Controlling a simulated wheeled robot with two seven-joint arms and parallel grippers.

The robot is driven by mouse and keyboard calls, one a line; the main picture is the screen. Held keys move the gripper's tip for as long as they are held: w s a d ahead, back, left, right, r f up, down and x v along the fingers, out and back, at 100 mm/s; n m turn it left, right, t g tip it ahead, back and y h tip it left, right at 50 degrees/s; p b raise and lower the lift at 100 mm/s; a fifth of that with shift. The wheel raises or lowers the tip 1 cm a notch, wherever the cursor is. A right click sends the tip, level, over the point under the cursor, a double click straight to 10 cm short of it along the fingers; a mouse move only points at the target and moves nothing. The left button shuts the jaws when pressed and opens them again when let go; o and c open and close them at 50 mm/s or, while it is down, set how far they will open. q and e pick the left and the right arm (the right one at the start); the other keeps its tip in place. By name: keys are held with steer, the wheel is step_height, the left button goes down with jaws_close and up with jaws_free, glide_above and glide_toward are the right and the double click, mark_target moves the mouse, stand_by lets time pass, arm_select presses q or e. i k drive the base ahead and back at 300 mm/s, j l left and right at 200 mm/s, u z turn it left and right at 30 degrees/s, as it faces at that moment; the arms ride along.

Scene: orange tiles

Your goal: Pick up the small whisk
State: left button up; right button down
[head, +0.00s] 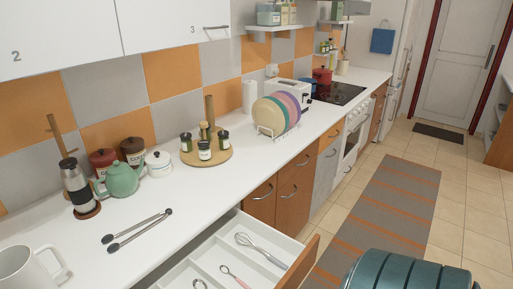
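An open white drawer (219,250) below the counter holds several utensils in separate compartments. A whisk (246,241) with a wire head and metal handle lies in the right compartment. A smaller utensil with a pinkish handle (241,283) lies in the middle compartment; I cannot tell whether its small looped head is a whisk. Another small ring-shaped end (200,284) shows at the bottom edge, mostly cut off. Neither of my grippers is in view.
Tongs (137,230) lie on the white counter above the drawer, near a white mug (28,270), a teapot (122,180) and a round board with jars (222,155). A teal rounded object (410,272) stands at lower right. A striped rug (385,205) covers the floor.

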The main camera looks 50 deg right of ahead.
mark_target(283, 265)
steer(key=z, duration=1.55)
